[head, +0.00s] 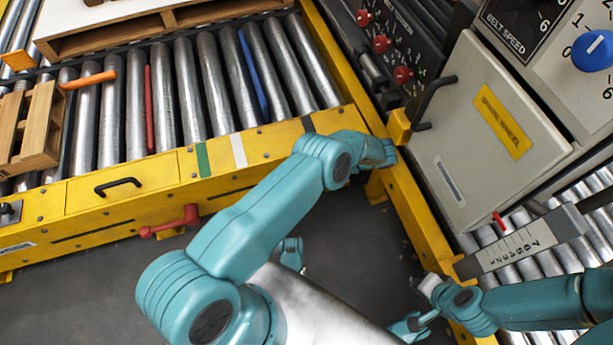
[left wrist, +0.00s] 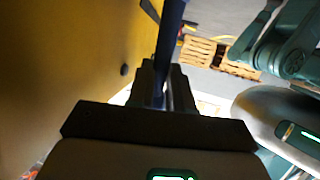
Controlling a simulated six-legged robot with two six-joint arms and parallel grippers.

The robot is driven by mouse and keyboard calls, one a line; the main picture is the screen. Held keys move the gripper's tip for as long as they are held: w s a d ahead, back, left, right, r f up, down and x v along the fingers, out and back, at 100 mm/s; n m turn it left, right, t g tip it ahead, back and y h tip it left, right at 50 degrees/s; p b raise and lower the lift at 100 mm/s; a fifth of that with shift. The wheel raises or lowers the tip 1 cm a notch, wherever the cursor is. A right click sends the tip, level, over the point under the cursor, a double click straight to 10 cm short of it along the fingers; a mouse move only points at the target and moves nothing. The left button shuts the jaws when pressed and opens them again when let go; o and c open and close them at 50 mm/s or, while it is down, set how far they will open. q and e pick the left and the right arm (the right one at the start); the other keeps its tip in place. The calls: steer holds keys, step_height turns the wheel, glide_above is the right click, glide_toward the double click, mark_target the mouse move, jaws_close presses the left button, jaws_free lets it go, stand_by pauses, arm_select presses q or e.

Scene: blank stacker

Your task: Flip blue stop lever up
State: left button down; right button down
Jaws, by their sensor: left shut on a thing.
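A dark blue bar (left wrist: 171,35), which looks like the blue stop lever, runs from the top of the left wrist view down between the fingers. My left gripper (left wrist: 164,88) is shut on it. In the head view, my left wrist reaches the yellow frame below the grey cabinet. Its fingers and the held lever are hidden there, so I cannot tell the lever's angle. My right gripper (head: 430,289) is at the lower right, near the yellow rail. Its fingers are too small to read, and no held thing shows.
A roller conveyor (head: 180,85) with a yellow side rail (head: 130,180) fills the upper left. A grey cabinet (head: 470,140) with a dark handle stands close to my left wrist. A red handle (head: 172,222) sticks out below the rail.

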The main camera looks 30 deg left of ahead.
arm_select(q)
steer(key=shift+d, duration=0.15)
stand_by(0.3)
steer(key=c, duration=1)
jaws_free()
steer(key=shift+c, duration=0.2)
steer(key=shift+w, duration=0.1)
